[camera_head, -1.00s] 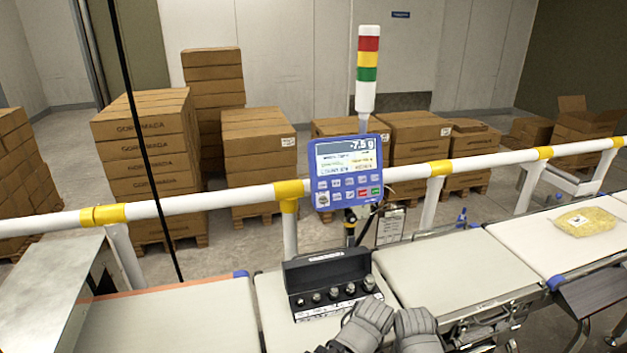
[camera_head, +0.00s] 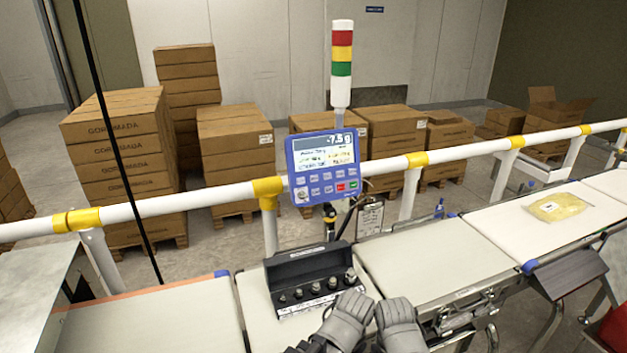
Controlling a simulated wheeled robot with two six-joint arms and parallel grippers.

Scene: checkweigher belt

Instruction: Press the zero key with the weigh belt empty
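An open black case of metal weights (camera_head: 312,278) sits on one pale belt section (camera_head: 258,308). The belt section to its right (camera_head: 430,258) is bare. My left gripper (camera_head: 350,312) and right gripper (camera_head: 397,315), like grey gloved hands, are side by side at the case's front right, well below the keypad. Their finger opening does not show.
A white rail with yellow joints (camera_head: 340,172) runs behind the belts. A bag of yellow product (camera_head: 556,207) lies on the right belt. A red, yellow and green light tower (camera_head: 342,60) rises above the indicator. Stacked cartons (camera_head: 120,165) stand behind.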

